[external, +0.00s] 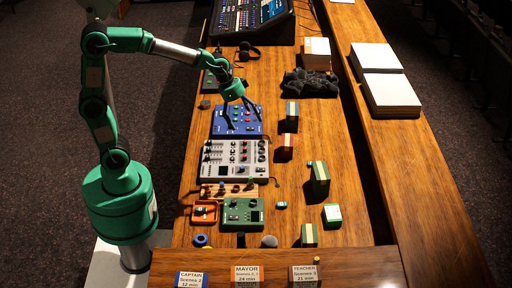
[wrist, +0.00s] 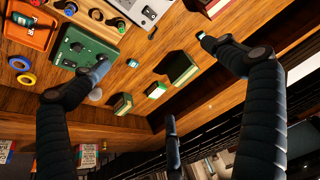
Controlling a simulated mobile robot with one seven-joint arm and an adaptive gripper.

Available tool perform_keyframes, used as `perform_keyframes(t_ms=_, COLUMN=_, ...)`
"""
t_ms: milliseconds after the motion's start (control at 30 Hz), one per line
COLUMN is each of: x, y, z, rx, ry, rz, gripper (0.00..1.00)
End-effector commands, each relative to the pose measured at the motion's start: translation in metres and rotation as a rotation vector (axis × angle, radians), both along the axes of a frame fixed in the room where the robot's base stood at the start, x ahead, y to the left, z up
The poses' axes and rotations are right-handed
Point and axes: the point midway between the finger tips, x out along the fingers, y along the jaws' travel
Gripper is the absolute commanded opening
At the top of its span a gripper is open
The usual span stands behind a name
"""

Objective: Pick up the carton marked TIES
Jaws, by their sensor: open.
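Several small cartons stand on the right part of the desk. In the external view they are a blue-topped carton (external: 292,110), a red and cream carton (external: 286,143), a tall green and cream carton (external: 320,180), a green and white carton (external: 332,215) and a green and yellow carton (external: 309,235). I cannot read TIES on any of them. My gripper (external: 242,112) is open and empty above the blue mixer, left of the cartons. In the wrist view my gripper's fingers (wrist: 155,54) are spread wide, with the tall green carton (wrist: 181,68) beyond them.
A blue mixer (external: 236,121), a grey mixer (external: 234,160) and a green pedal (external: 242,214) fill the desk's left side. An orange tray (external: 205,212) lies beside the pedal. Labelled cards (external: 247,275) stand at the front. A dark gap runs along the desk's right.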

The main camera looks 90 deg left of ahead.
Motion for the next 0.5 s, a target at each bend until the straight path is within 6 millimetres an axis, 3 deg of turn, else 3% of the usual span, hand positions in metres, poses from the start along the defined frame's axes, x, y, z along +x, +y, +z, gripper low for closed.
perform_keyframes(t_ms=200, x=0.052, y=0.05, z=-0.036, rx=-0.002, ry=0.014, rz=-0.001, gripper=1.0)
perform_keyframes(t_ms=500, x=0.108, y=0.125, z=-0.099, rx=0.0, ry=0.023, rz=-0.003, gripper=1.0)
